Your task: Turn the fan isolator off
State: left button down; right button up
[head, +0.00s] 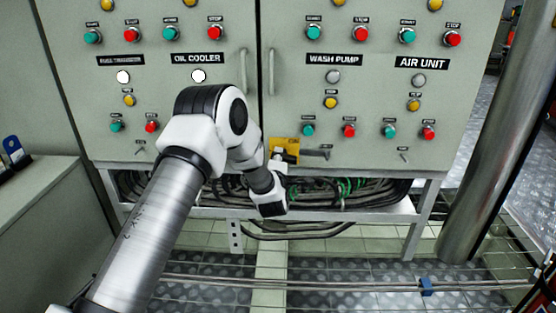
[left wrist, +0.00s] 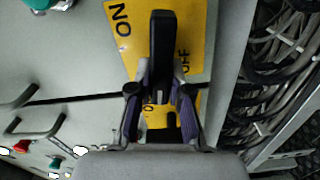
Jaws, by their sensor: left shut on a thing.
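The fan isolator is a yellow plate (head: 291,144) with a black handle (left wrist: 162,40), low on the grey cabinet near the gap between its two halves. In the left wrist view the yellow plate (left wrist: 197,45) shows "ON" at upper left and "OFF" to the right of the handle. The handle runs up the picture between the two words. My left gripper (left wrist: 160,85) is shut on the handle, with one finger on each side of it. In the head view my left gripper (head: 281,160) is at the plate and hides part of it. My right gripper is not in view.
The cabinet (head: 225,130) carries many green and red buttons and lamps above the isolator. Two door handles (head: 271,72) stand out above it. Bundled cables (head: 340,190) run below the cabinet. A steel pipe (head: 490,140) stands at the right.

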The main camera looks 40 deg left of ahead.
pick_arm(q)
jog(key=shift+f+n+b, duration=0.25)
jog(key=shift+n+b, duration=0.15)
jog(key=shift+n, duration=0.6)
jog(key=c, duration=1.1)
grip_release()
jog(key=v, duration=1.2)
jog(key=shift+a, duration=0.1)
